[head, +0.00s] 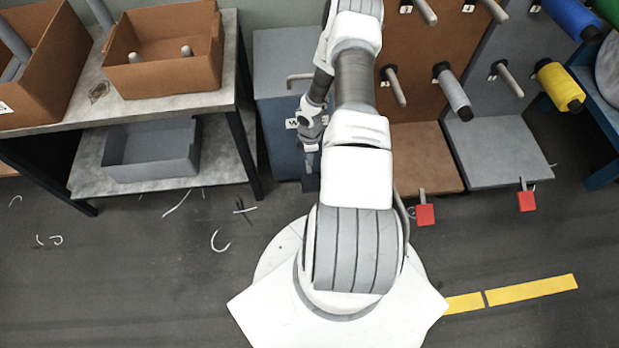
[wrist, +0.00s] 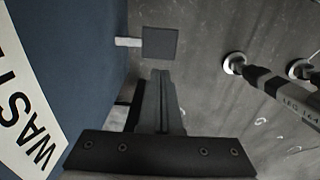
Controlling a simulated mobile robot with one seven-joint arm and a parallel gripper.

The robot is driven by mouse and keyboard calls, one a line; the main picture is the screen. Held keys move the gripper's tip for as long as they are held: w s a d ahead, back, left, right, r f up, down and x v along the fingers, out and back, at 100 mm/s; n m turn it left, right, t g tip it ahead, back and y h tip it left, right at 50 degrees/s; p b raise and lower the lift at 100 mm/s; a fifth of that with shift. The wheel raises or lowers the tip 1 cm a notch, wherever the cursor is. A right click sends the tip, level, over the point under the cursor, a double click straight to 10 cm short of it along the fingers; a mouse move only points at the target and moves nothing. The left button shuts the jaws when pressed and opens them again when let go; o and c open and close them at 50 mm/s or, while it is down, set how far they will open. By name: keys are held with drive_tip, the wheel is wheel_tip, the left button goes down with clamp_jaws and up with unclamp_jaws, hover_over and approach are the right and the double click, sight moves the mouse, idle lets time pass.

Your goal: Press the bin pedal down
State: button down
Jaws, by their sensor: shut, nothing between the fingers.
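The waste bin is a blue box with a grey lid (head: 280,48), standing behind my arm in the head view. Its blue front (wrist: 85,60) with a white label reading "WAST…" fills the left of the wrist view. The bin pedal (wrist: 160,42) is a dark grey square plate on a short pale stem that sticks out from the bin front. My gripper (wrist: 160,76) is shut and empty. Its fingertips appear just below the pedal plate in the wrist view, with a small gap in the picture. Whether they touch is unclear. My arm partly hides the bin in the head view.
A workbench (head: 160,107) with cardboard boxes and a grey tray (head: 150,150) stands left of the bin. Spool racks with red pedals (head: 425,214) (head: 527,200) stand to the right. Thread scraps lie on the open floor (head: 130,270). Rods on round feet (wrist: 234,63) show in the wrist view.

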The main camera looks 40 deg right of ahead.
sight(310, 183)
wheel_tip(310, 183, down, 14)
drive_tip(key=b, duration=0.6)
drive_tip(key=shift+s+a, duration=0.1)
